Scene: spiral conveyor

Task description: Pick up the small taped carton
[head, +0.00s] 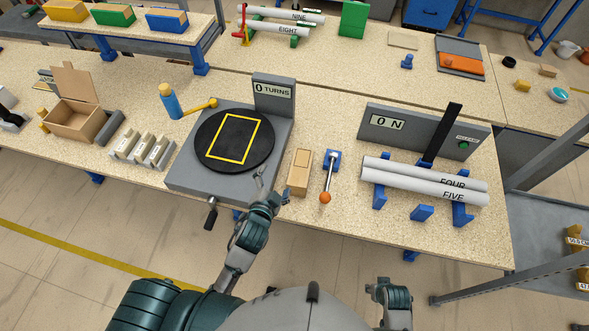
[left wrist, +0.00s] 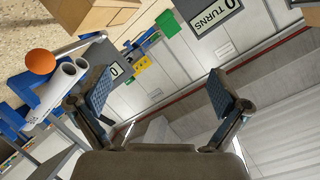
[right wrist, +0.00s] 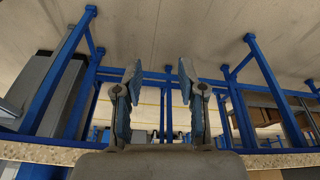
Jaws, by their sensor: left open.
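The small taped carton (head: 299,173) is a tan box standing on the speckled worktop, between the turntable and the orange-knobbed lever. In the left wrist view a tan carton (left wrist: 88,14) shows at the upper left, cut off by the top edge. My left gripper (head: 262,184) is open and empty, just left of the carton and in front of the turntable. Its two fingers stand wide apart in the left wrist view (left wrist: 160,92), with nothing between them. My right gripper (right wrist: 160,78) is open and empty, facing the underside of the workbench; its arm shows low in the head view.
The grey turntable base (head: 185,178) with its black disc is left of the carton. The orange-knobbed lever (head: 326,185) stands close on its right. White tubes (head: 420,175) rest on blue supports farther right. An open cardboard box (head: 75,118) is far left.

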